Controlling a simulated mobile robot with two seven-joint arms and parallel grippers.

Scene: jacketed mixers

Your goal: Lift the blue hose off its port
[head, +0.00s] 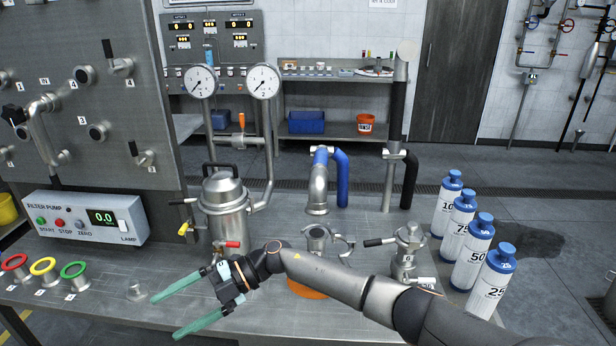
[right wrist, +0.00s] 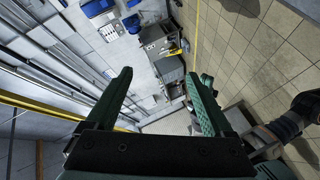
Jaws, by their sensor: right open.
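The blue hose (head: 342,177) stands at the middle of the bench in the head view. My right gripper (head: 166,316) is open and empty over the front left of the bench, left of the hose and nearer to me. Its green fingers point left. In the right wrist view the two fingers (right wrist: 163,88) are apart with nothing between them; the hose does not show there. My right forearm covers part of the bench front. My left gripper is not in view.
A steel vessel (head: 225,205) with gauges stands left of the hose. An open clamp (head: 341,244) and a valve fitting (head: 408,250) stand in front of and right of it. Several blue-capped bottles (head: 464,239) line the right edge. A black hose (head: 409,180) stands behind the fitting.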

